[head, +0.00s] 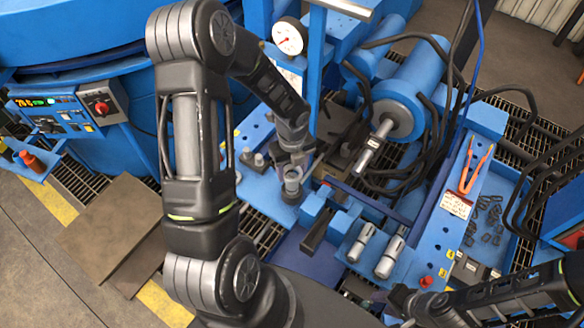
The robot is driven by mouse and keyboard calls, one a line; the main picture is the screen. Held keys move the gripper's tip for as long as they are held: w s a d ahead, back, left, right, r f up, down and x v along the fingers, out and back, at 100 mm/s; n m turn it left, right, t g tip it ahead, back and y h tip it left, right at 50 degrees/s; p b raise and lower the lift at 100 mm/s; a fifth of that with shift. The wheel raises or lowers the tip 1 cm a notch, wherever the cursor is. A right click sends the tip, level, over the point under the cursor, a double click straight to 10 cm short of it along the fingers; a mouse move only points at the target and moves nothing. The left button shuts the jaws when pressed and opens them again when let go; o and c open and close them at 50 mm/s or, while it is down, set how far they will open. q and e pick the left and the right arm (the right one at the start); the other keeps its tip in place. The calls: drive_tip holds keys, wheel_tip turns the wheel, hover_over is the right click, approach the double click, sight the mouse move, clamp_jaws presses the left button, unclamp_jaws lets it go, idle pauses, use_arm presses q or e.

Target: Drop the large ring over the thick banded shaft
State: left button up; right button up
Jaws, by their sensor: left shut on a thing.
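My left gripper (293,158) points down in the middle of the head view and is shut on a small grey ring-like piece (293,173), most likely the large ring. Its fingers partly hide it. A short, thick, dark round post (291,191) shows directly below the piece; I cannot tell whether the piece is around the post or above it. I cannot tell for sure whether this post is the banded shaft. My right gripper (402,302) is low at the right, far from the ring; its finger gap is unclear.
Two light grey cylinders (388,258) sit on a blue block to the right. A horizontal spindle (376,144) sticks out from a blue motor behind. A dial gauge (289,38) stands at the back. Orange-handled tongs (473,170) lie on a blue panel. Dark hoses crowd the right.

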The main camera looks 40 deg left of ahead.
use_arm(q)
drive_tip(key=shift+f+b, duration=0.85)
drive_tip(key=shift+f, duration=0.5)
drive_tip(key=o, duration=1.7)
wheel_tip(320, 180, up, 8)
drive_tip(key=shift+f, duration=0.1)
drive_tip(key=shift+s, duration=0.1)
